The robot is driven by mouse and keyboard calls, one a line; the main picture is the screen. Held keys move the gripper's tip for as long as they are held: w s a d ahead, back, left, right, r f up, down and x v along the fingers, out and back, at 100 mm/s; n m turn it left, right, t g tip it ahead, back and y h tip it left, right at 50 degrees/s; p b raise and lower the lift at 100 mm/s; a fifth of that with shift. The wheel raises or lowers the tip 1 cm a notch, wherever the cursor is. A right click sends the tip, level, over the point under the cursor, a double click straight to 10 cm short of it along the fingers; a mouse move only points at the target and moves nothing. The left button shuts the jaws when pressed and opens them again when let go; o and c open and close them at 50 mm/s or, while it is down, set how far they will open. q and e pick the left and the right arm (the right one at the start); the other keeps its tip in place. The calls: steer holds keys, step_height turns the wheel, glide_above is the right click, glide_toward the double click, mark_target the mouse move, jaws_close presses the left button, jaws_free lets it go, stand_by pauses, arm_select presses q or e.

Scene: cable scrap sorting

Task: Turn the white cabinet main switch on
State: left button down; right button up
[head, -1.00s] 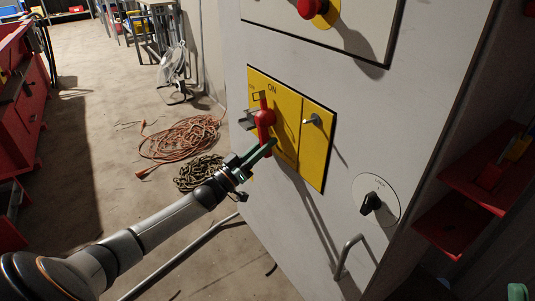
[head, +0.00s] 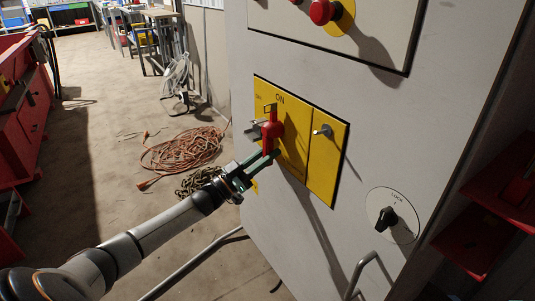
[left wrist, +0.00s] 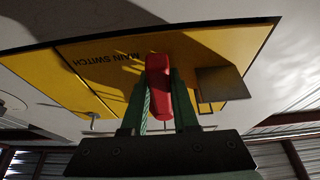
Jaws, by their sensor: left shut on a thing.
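The main switch has a red handle (head: 272,131) on a yellow panel (head: 323,165) of the white cabinet (head: 385,110). The handle stands about upright, its upper end just below the ON label. My left gripper (head: 267,158) is shut on the handle's lower part. In the left wrist view, the green fingers of the left gripper (left wrist: 160,100) lie on either side of the red handle (left wrist: 158,68), below the MAIN SWITCH lettering. A grey metal piece (left wrist: 220,83) sits beside the handle. My right gripper is not in view.
A black rotary knob (head: 386,219) marked LOCK and a bent grey handle (head: 370,268) are lower right on the cabinet. A red emergency button (head: 322,11) is above. Orange cable (head: 185,148) lies on the floor. A red bench (head: 20,120) stands left.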

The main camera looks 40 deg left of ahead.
arm_select(q)
steer(key=shift+a, duration=0.1)
steer(key=c, duration=0.7)
jaws_free()
steer(key=shift+s, duration=0.1)
steer(key=shift+p+v, duration=1.55)
steer(key=shift+v, duration=4.65)
